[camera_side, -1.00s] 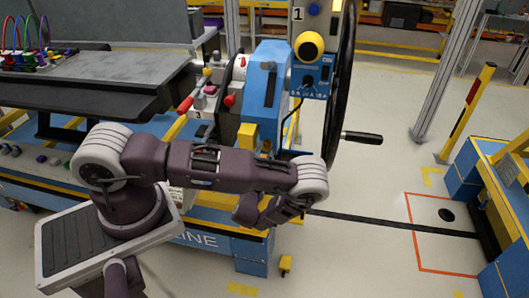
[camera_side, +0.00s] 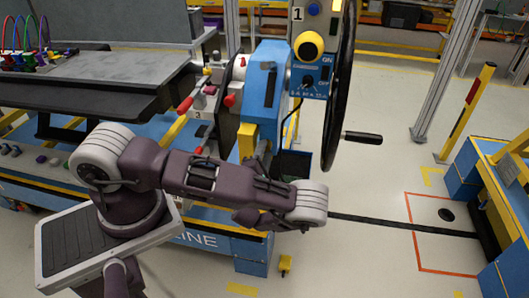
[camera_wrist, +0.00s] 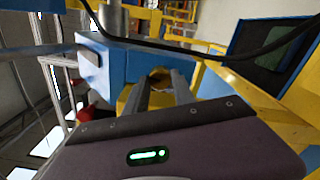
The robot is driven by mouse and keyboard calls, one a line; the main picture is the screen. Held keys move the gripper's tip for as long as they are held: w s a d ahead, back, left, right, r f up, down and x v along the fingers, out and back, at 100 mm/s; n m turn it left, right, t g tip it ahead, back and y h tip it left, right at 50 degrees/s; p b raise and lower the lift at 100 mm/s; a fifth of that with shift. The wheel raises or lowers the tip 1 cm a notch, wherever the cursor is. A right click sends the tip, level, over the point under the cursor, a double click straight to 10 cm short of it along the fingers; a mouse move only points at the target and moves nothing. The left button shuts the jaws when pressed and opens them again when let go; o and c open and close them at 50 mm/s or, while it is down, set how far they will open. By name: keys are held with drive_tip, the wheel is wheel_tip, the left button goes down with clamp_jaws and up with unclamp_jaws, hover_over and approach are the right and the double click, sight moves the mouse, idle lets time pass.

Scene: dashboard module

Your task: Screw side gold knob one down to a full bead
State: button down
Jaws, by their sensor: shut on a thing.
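My gripper (camera_wrist: 161,82) shows in the wrist view with its two dark fingers reaching forward, close together. A small brownish-gold piece, which looks like the side gold knob (camera_wrist: 160,74), shows between the fingertips, and the gripper is shut on it. The fingers hide most of it, so its thread and any bead cannot be made out. It sits just below a blue housing (camera_wrist: 118,62). In the side view my wrist is low in front of the blue and yellow stand; the fingertips and knob cannot be made out there.
A large black handwheel (camera_side: 340,90) with a handle stands right of the blue control box (camera_side: 312,78). Red levers (camera_side: 186,104) are left of the blue housing. A black cable (camera_wrist: 200,52) crosses above the fingers.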

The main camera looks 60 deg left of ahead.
drive_tip(key=shift+m, duration=1.2)
drive_tip(key=c, duration=1.3)
unclamp_jaws()
drive_tip(key=shift+c, duration=0.2)
drive_tip(key=v, duration=0.7)
drive_tip(key=shift+s, duration=0.1)
